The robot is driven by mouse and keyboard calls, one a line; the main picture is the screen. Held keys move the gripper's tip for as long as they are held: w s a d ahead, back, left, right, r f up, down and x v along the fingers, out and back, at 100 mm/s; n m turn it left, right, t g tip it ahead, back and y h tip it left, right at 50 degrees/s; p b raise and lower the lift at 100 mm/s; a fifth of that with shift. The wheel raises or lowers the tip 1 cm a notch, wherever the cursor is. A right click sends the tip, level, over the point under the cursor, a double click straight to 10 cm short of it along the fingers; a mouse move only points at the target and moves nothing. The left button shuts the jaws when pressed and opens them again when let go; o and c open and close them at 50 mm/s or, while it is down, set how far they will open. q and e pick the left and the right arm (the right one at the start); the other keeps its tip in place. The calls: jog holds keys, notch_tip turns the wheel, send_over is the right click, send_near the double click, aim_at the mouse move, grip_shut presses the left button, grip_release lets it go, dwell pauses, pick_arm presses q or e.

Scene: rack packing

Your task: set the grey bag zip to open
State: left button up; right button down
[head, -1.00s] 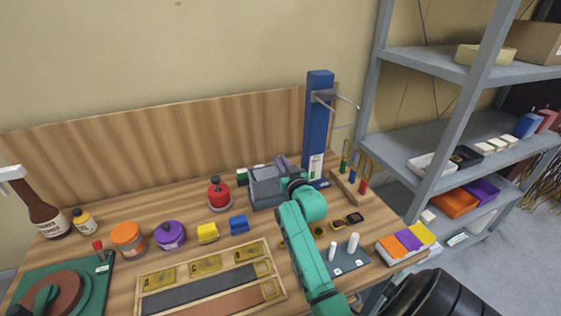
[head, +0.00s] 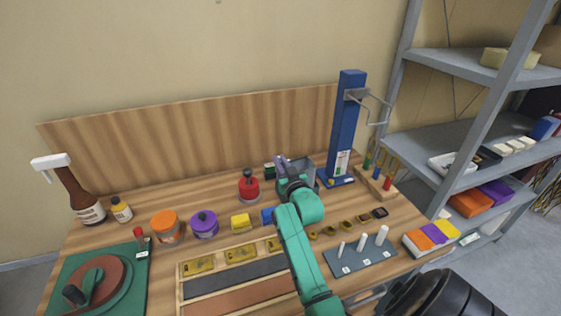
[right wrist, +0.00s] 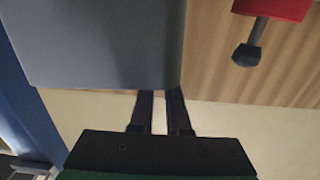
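The grey bag (head: 308,168) stands on the bench in the head view, left of the blue post and mostly hidden behind my right arm. It fills the upper left of the right wrist view as a plain grey surface (right wrist: 100,40). My right gripper (head: 281,161) is at the bag's upper left side. In the right wrist view my right gripper's two dark fingers (right wrist: 160,98) are close together with a narrow gap, and their tips are hidden behind the bag's edge. I cannot make out the zip or anything between the fingers. My left gripper is not in view.
A red container (head: 249,189) with a black knob stands just left of the bag. A blue post (head: 346,125) with a metal hook rises at its right. A pegged grey plate (head: 355,260) and a partitioned wooden tray (head: 181,290) lie in front. Grey shelving (head: 440,135) stands right.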

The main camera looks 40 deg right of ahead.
jog(key=c, duration=0.9)
grip_release()
jog(key=shift+s+d+f, duration=0.15)
jog(key=shift+s+d, duration=0.05)
jog(key=shift+d, duration=0.4)
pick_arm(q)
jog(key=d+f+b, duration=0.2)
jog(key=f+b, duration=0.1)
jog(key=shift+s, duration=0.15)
pick_arm(e)
jog(key=v, duration=1.4)
jog(key=shift+s+a, duration=0.1)
jog(key=shift+a, duration=0.4)
